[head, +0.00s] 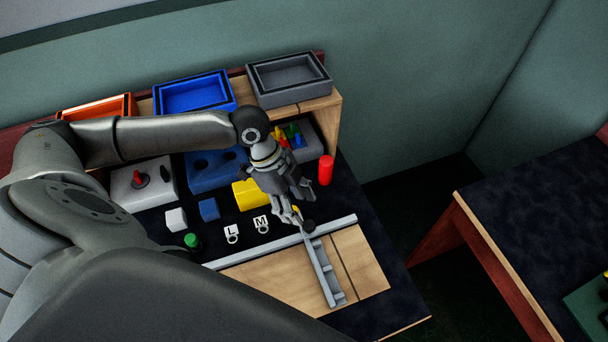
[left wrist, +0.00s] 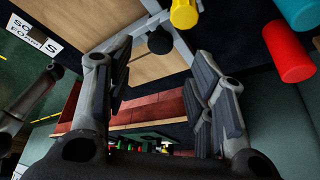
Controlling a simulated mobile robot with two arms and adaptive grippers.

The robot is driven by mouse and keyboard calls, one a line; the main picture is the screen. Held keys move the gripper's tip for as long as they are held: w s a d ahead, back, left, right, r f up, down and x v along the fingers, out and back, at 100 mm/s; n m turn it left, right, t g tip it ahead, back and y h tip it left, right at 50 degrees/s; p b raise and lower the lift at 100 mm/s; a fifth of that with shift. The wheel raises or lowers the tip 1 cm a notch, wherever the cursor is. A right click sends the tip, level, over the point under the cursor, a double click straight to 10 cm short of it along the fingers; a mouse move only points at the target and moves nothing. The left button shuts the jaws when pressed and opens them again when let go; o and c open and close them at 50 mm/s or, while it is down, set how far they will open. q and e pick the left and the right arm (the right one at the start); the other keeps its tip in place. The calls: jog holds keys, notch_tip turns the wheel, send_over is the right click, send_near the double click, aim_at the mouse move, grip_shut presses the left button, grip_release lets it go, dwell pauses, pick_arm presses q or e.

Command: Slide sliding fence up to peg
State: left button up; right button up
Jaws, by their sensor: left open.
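The sliding fence (head: 325,272) is a grey ribbed bar lying across a light wooden board, its far end at a long grey rail (head: 338,225). A black round knob (head: 309,226) shows at that end, and also in the left wrist view (left wrist: 160,42). My left gripper (head: 301,206) is open just above this end, apart from the fence as far as I can see. In the left wrist view a yellow cylinder (left wrist: 184,12) stands beside the knob; which piece is the peg I cannot tell. My right gripper is out of view.
A red cylinder (head: 326,170) stands right of my left gripper. A yellow block (head: 249,194), a blue block (head: 209,209) and L and M tags (head: 231,232) lie to its left. Blue (head: 194,94) and grey (head: 289,77) trays stand behind. The board (head: 360,262) right of the fence is clear.

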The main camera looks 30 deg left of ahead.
pick_arm(q)
jog(key=v, duration=0.5)
dwell(0.5)
